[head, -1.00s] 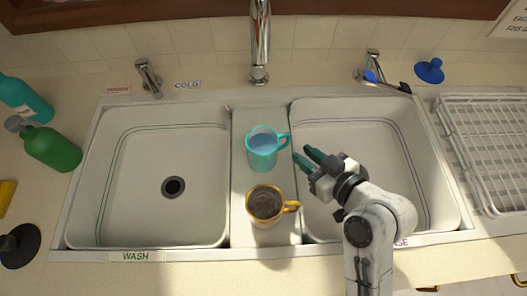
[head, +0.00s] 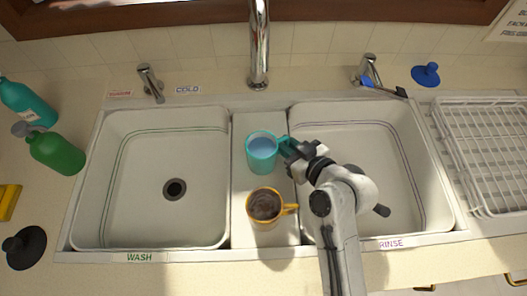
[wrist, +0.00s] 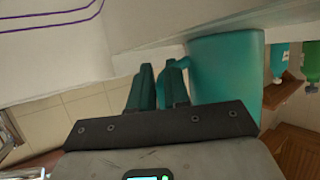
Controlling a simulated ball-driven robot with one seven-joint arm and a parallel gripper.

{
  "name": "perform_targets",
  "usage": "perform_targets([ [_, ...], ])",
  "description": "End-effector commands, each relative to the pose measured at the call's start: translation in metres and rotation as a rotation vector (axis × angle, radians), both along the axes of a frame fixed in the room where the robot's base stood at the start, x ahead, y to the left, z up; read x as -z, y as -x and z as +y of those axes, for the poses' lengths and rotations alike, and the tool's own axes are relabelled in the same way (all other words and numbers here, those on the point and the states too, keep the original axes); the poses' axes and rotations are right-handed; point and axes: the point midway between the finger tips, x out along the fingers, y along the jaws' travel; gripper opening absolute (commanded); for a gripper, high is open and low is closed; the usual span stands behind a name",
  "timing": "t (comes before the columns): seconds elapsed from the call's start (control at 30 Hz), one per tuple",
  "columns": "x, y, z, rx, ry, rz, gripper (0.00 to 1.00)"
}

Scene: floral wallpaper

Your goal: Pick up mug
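A teal mug (head: 262,158) with bluish contents stands on the divider between the two basins, its handle on the right. My gripper (head: 287,148) is at the teal mug's handle. In the wrist view the teal mug (wrist: 228,72) is right of my teal fingers (wrist: 157,88). A narrow gap shows between the fingers. The handle meets or passes behind the right finger; whether it is between the fingers I cannot tell.
The wash basin (head: 130,190) is empty, with a drain. The rinse basin (head: 400,190) is on the right under my arm. Faucets line the back, the middle one (head: 258,60) behind the mug.

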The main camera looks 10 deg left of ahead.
Motion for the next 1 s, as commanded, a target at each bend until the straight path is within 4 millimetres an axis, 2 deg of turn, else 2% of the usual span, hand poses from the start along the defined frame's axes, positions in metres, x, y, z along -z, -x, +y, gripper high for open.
perform_targets([
  [0.03,0.0000,0.0001,-0.0001,0.000,0.000,0.000,0.08],
  [0.13,-0.0001,0.0001,-0.0001,0.000,0.000,0.000,0.00],
  [1.0,-0.0003,0.0000,-0.0004,0.001,0.000,0.000,0.00],
])
